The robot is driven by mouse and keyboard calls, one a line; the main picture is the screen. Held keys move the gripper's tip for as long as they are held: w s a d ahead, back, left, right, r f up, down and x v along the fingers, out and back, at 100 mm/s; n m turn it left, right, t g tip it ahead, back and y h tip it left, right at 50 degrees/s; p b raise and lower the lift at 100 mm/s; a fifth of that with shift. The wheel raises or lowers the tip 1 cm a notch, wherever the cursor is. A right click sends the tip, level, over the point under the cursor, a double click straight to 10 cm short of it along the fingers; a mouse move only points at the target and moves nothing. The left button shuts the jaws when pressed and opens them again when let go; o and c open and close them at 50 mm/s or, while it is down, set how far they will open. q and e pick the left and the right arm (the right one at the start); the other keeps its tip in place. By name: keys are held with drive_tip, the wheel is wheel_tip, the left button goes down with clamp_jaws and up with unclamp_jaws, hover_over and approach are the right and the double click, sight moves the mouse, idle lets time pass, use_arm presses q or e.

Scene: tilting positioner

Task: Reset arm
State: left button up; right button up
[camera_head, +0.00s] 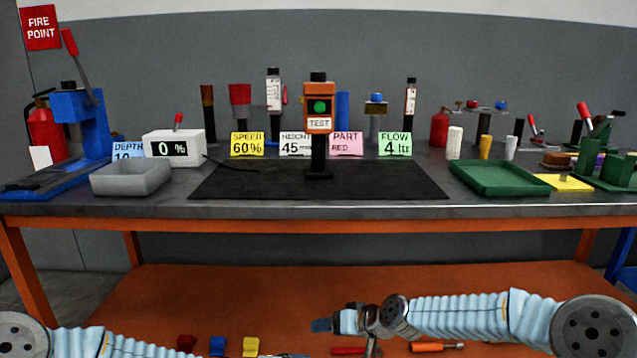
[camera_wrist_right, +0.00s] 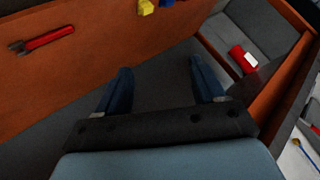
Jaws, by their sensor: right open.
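My right arm comes in from the lower right in the head view, in front of the bench and below its top. Its gripper (camera_head: 322,325) points left over the orange lower shelf, seen from the side. In the right wrist view the two blue fingers of this gripper (camera_wrist_right: 160,78) stand wide apart with nothing between them. My left arm shows only in part at the bottom left of the head view, and its fingers cannot be seen.
The bench top (camera_head: 345,208) holds a test post (camera_head: 319,125), a grey tray (camera_head: 131,179), a green tray (camera_head: 498,178) and a blue press (camera_head: 82,120). Red, blue and yellow blocks (camera_head: 250,347) lie low on the orange shelf (camera_head: 200,290). A red-handled tool (camera_wrist_right: 48,40) shows in the wrist view.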

drive_tip(key=s+d+f+m+g+h, duration=0.1)
drive_tip(key=s+f, duration=0.3)
drive_tip(key=f, duration=0.3)
drive_tip(key=s+f+m+g, duration=0.1)
drive_tip(key=s+f, duration=0.4)
drive_tip(key=f, duration=0.1)
use_arm(q)
drive_tip(key=s+a+f+m+g+y, duration=0.2)
drive_tip(key=s+f+m, duration=0.4)
drive_tip(key=s+f, duration=0.4)
drive_tip(key=s+a+f+m+g+y, duration=0.2)
drive_tip(key=s+a+f+m+g, duration=0.2)
drive_tip(key=s+f+m, duration=0.3)
drive_tip(key=s+f, duration=0.4)
drive_tip(key=shift+s+a, duration=0.15)
drive_tip(key=shift+s, duration=0.15)
use_arm(e)
drive_tip(key=s+d+f+m+g+h, duration=0.1)
drive_tip(key=s+d+f+g, duration=0.1)
drive_tip(key=s+f, duration=0.5)
drive_tip(key=s+d+f+m+g+h, duration=0.1)
drive_tip(key=s+d+f, duration=0.3)
drive_tip(key=s, duration=1.1)
wheel_tip(320, 180, down, 3)
drive_tip(key=shift+d+r+g+h, duration=0.1)
drive_tip(key=shift+d+g+h, duration=0.1)
drive_tip(key=shift+g+h, duration=0.25)
